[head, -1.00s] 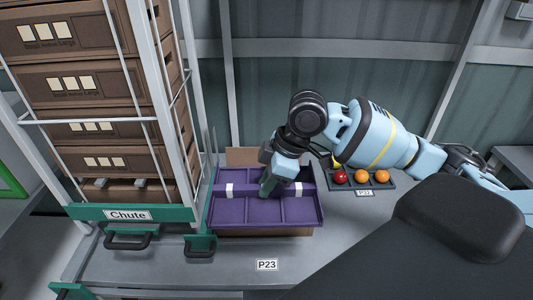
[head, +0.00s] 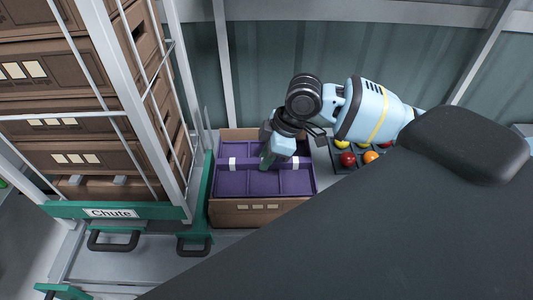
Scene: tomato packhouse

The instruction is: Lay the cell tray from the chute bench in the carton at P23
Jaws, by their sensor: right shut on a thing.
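The purple cell tray (head: 247,184) has several square cells and white patches on its middle bar. It lies level at the mouth of the brown carton (head: 243,214), within its walls as far as I can see. How deep it sits is hard to tell. My right gripper (head: 268,160) reaches down from the right and is shut on the tray at its middle bar. The gripper hides part of the tray's far right cells. The P23 label is out of view, hidden behind a dark part of me. My left gripper is not in view.
A dark tray of red, orange and yellow tomatoes (head: 347,159) is at right, below my arm.

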